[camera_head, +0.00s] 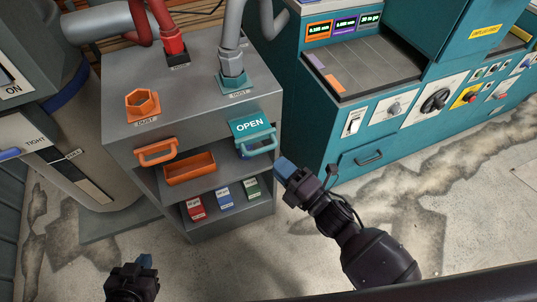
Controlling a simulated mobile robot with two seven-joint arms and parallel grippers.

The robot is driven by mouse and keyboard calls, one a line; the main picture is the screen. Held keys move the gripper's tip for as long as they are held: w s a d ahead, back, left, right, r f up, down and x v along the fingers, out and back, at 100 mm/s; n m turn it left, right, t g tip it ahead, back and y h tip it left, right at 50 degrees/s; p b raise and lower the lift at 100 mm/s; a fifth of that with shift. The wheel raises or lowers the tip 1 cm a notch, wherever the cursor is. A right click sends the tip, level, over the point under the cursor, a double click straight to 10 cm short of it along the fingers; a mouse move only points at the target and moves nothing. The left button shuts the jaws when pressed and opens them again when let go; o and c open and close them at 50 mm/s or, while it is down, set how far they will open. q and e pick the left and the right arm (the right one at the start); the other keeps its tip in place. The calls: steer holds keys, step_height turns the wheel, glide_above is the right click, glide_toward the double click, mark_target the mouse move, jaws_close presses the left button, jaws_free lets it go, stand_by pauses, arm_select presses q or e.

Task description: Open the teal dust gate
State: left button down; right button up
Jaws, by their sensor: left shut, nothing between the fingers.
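The teal dust gate (250,126) is at the right front of the grey cabinet, with its face reading "OPEN" in view. Its teal bar handle (262,148) is at its lower edge. Above it, a teal collar (235,84) labelled "DUST" holds a grey pipe. My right gripper (285,168), with blue fingertips, is just right of and below the handle, seemingly apart from it. The gap between its fingers cannot be made out. My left gripper (145,262) is shut and empty at the bottom left, away from the cabinet.
The grey cabinet (125,85) also has an orange handle (157,152), an orange hex collar (142,104) and an orange bin (190,168). Red, blue and green boxes stand on its lower shelf. A teal machine (320,160) stands at right. The concrete floor in front is clear.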

arm_select(q)
steer(key=shift+s+d, duration=0.1)
arm_select(e)
steer(key=shift+v, duration=1.9)
arm_select(q)
steer(key=shift+a+f, duration=0.1)
steer(key=shift+a, duration=0.1)
arm_select(e)
steer(key=d+f+m+h+p, duration=0.15)
steer(key=d+m+h, duration=0.8)
steer(key=m, duration=0.95)
arm_select(q)
steer(key=shift+s+a+r+p, duration=0.1)
steer(key=shift+s+r+p, duration=0.05)
steer(key=shift+r+p, duration=0.4)
steer(key=shift+s+a+r+p, duration=0.1)
steer(key=shift+r+p, duration=0.2)
steer(key=shift+r, duration=0.3)
arm_select(e)
steer(key=s+d+f+m+g+h, duration=0.1)
steer(key=s+d+f+m+g, duration=0.1)
steer(key=s, duration=0.5)
steer(key=s+d+f+m+g+h, duration=0.2)
steer(key=s+d+m, duration=0.2)
steer(key=s+d, duration=0.3)
steer(key=shift+s+m, duration=0.3)
steer(key=shift+s, duration=0.25)
